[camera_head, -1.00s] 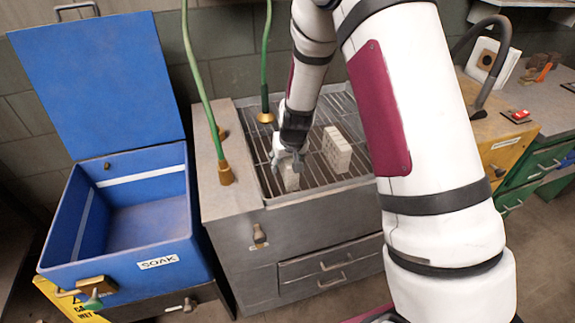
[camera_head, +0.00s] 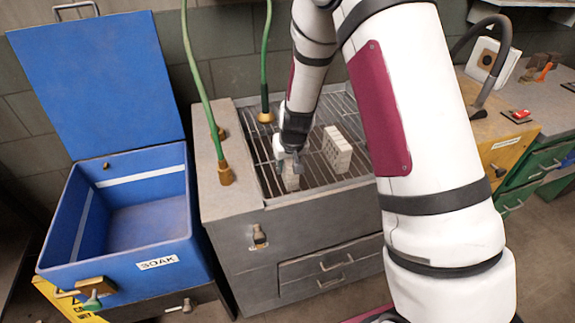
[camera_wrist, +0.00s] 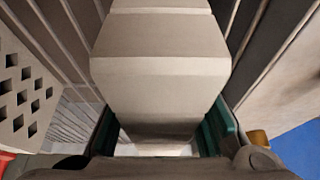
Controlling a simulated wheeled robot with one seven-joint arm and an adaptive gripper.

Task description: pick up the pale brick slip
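The pale brick slip (camera_head: 291,181) stands upright on the slatted rack, near its front left corner. My gripper (camera_head: 290,166) points down over it, with one finger on each side. In the wrist view the slip (camera_wrist: 160,78) fills the middle as a broad pale block with bevelled edges. The teal finger pads of my gripper (camera_wrist: 162,128) lie against its left and right sides, with no clear gap visible. The slip's lower end still appears to be at the rack. The arm hides part of the rack behind.
A pale perforated brick (camera_head: 337,150) stands close to the right of my gripper on the slatted rack (camera_head: 335,108). A brass fitting with a green hose (camera_head: 225,174) stands to the left. An open blue SOAK bin (camera_head: 165,247) is farther left.

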